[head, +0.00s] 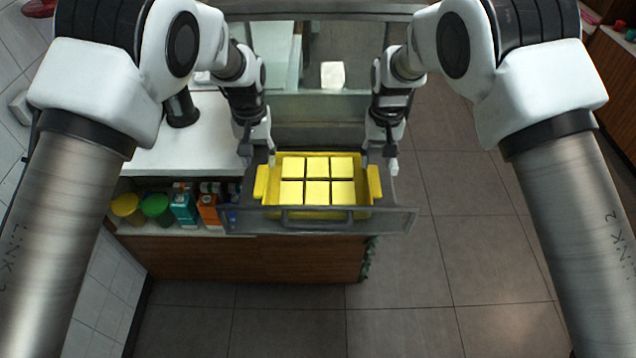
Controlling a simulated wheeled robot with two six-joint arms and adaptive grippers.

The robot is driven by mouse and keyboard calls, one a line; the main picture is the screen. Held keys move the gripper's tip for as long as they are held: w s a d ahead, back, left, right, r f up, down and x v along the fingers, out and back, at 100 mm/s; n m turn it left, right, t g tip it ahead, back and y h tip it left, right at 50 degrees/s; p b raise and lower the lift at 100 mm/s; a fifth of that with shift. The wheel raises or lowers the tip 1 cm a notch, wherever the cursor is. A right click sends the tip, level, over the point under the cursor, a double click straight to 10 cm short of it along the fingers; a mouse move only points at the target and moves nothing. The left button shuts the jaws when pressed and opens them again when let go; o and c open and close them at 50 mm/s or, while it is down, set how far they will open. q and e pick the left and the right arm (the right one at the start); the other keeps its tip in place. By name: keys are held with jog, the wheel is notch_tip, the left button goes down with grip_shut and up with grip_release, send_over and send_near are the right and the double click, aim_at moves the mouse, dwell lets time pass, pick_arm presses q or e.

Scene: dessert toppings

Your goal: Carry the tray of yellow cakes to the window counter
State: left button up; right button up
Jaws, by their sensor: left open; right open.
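The yellow tray (318,213) sits in a pulled-out grey drawer in the middle of the head view. My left gripper (258,155) is open just above and behind the left handle, fingers pointing down. My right gripper (379,162) is open just above and behind the right handle. Neither seems to hold a handle. I cannot pick out the window counter for sure.
The drawer front (400,221) with its bar handle stands before the tray. A white counter (185,150) lies to the left, over a shelf with a yellow tub (127,207), a green tub (156,206) and cartons. The tiled floor (450,240) at right is clear.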

aim_at(262, 179)
pick_arm(q)
jog(key=shift+s+f, duration=0.25)
jog(key=shift+f, duration=0.25)
pick_arm(e)
jog(key=shift+s+f, duration=0.3)
jog(key=shift+f, duration=0.15)
pick_arm(q)
notch_tip(262, 179, down, 7)
jog(key=shift+w+r, duration=0.1)
jog(key=shift+r, duration=0.1)
pick_arm(e)
notch_tip(262, 179, down, 7)
jog(key=shift+w+r, duration=0.15)
pick_arm(q)
jog(key=shift+a, duration=0.1)
pick_arm(e)
jog(key=shift+a, duration=0.1)
pick_arm(q)
grip_shut()
pick_arm(e)
grip_shut()
